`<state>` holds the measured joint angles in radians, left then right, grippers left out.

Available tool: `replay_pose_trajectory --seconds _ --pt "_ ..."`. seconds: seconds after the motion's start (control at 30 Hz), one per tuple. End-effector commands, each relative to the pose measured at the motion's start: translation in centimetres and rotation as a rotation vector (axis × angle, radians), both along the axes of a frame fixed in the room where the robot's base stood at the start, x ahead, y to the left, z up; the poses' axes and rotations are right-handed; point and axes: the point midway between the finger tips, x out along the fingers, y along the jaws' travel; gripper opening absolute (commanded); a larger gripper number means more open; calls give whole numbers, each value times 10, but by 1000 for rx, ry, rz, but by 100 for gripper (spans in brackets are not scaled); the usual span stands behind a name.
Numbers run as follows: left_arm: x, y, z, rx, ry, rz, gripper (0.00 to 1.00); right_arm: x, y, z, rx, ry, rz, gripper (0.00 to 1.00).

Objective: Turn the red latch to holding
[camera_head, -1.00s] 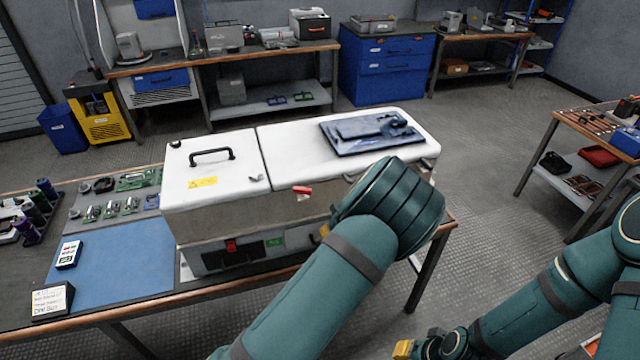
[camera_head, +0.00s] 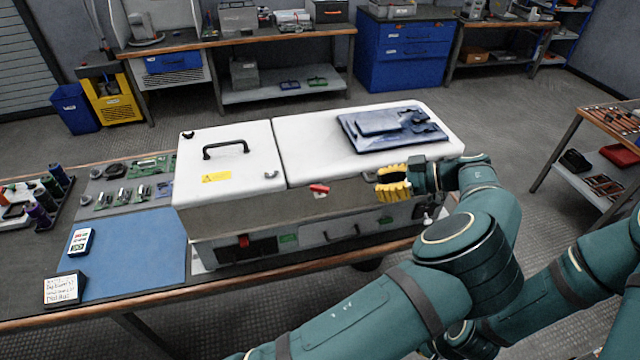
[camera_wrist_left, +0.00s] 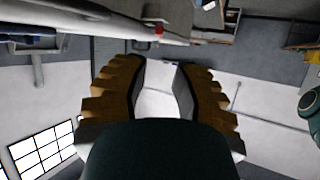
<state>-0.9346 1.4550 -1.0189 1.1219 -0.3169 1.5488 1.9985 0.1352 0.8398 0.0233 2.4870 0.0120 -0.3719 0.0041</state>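The red latch (camera_head: 319,188) sits on the front upper edge of the white-topped capacitor bank cabinet (camera_head: 230,222), right of the seam between its two lids. A small red part, probably this latch, shows in the left wrist view (camera_wrist_left: 159,30). My left gripper (camera_head: 385,184), with yellow fingers, is just right of the latch in the head view, apart from it. In the left wrist view its two fingers (camera_wrist_left: 160,72) stand apart with nothing between them. My right arm is at lower right; its gripper (camera_head: 430,349) is mostly hidden or cut off at the bottom edge.
A dark blue panel (camera_head: 395,132) lies on the right lid, and a black handle (camera_head: 226,149) stands on the left lid. A red switch (camera_head: 243,241) is on the lower front. A blue mat (camera_head: 130,255) covers the bench at left.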

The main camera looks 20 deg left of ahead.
Motion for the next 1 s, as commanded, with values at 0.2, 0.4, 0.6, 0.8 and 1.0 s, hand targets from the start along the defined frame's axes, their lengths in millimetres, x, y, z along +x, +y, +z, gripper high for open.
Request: replay_pose_trajectory --seconds 0.2,0.4,0.6,0.8,1.0 --pt "-1 -4 6 20 -30 5 26 0 -2 0 -1 1 -4 26" --pt "-4 21 -4 20 -26 8 26 0 -2 3 -2 0 -3 26" --pt "-6 58 -19 20 -27 7 26 0 -2 6 -1 0 -3 26" --pt "-9 92 -34 19 -27 8 26 0 -2 10 0 0 -3 26" --pt "-10 113 -43 19 -28 5 26 0 -2 12 0 0 -3 26"
